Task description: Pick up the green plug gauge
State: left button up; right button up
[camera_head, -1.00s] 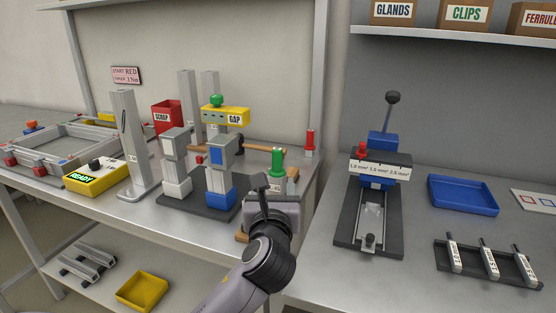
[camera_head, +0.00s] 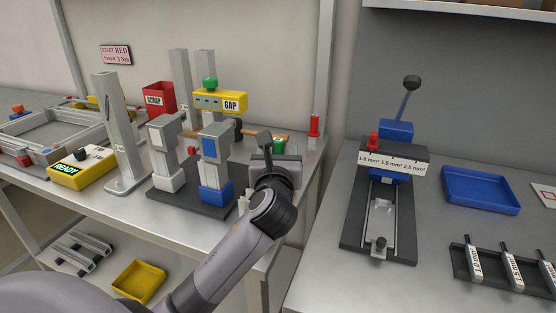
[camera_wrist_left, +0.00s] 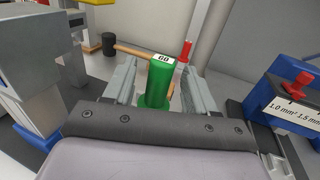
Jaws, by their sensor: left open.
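The green plug gauge (camera_wrist_left: 158,84) stands upright in the left wrist view, with a white label on its top. In the head view only a bit of green (camera_head: 279,147) shows past my left gripper, which hides the rest. My left gripper (camera_wrist_left: 158,85) is open, one finger on each side of the green gauge, with gaps between it and the fingers. The gauge's lower end is partly hidden by the gripper body. My right gripper is in neither view.
A red plug gauge (camera_head: 314,127) stands behind to the right, and a mallet (camera_wrist_left: 112,44) lies behind to the left. The grey and blue gauge stand (camera_head: 214,170) is close on the left. A crimping press (camera_head: 384,200) stands on the right bench.

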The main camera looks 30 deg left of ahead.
pick_arm(q)
jog(key=shift+x, duration=1.45)
grip_shut()
